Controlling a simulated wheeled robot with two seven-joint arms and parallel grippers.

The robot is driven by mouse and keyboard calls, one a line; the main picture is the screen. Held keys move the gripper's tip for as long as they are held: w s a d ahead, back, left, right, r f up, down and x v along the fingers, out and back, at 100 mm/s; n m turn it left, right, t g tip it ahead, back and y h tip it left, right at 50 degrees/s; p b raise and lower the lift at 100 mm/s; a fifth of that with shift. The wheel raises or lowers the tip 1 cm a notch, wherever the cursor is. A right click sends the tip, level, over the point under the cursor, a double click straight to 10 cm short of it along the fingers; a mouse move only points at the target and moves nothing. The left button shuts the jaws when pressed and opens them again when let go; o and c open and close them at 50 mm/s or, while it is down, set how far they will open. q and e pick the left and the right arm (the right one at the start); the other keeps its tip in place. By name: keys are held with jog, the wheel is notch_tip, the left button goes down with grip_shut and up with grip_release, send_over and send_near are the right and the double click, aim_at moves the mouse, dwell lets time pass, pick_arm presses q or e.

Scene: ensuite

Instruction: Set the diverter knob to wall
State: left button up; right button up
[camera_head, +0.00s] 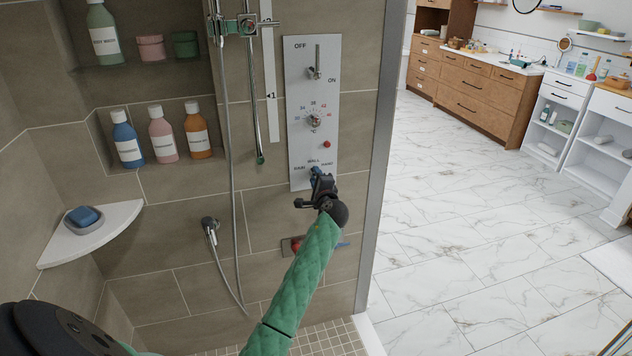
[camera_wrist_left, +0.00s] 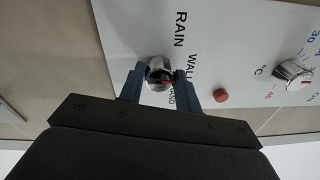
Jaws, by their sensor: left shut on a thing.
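The diverter knob (camera_wrist_left: 157,71) is a small round metal knob low on the white control panel (camera_head: 298,95). In the left wrist view it sits between the two blue fingers of my left gripper (camera_wrist_left: 160,80), which is shut on it. RAIN, WALL and HAND are printed around the knob. A red mark on the knob faces the lettering side; the fingers partly cover it, and I cannot tell exactly which label it points at. In the head view my left gripper (camera_head: 316,174) hides the knob at the panel's lower end. My right gripper is not in view.
Higher on the panel are a temperature knob (camera_head: 315,121), a red button (camera_head: 327,144) and an ON/OFF lever (camera_head: 317,65). A shower hose (camera_head: 231,150) hangs to the left. A corner shelf (camera_head: 115,222) holds a soap dish. Open marble floor (camera_head: 440,220) lies to the right.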

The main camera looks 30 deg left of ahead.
pick_arm(q)
jog(key=shift+f, duration=0.15)
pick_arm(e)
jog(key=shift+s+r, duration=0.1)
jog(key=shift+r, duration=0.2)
pick_arm(q)
jog(key=o, duration=1)
jog(key=shift+c, duration=0.2)
jog(key=b+v, duration=0.2)
jog(key=v, duration=0.6)
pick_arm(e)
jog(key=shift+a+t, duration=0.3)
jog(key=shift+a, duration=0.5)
pick_arm(q)
jog(key=shift+w, duration=0.1)
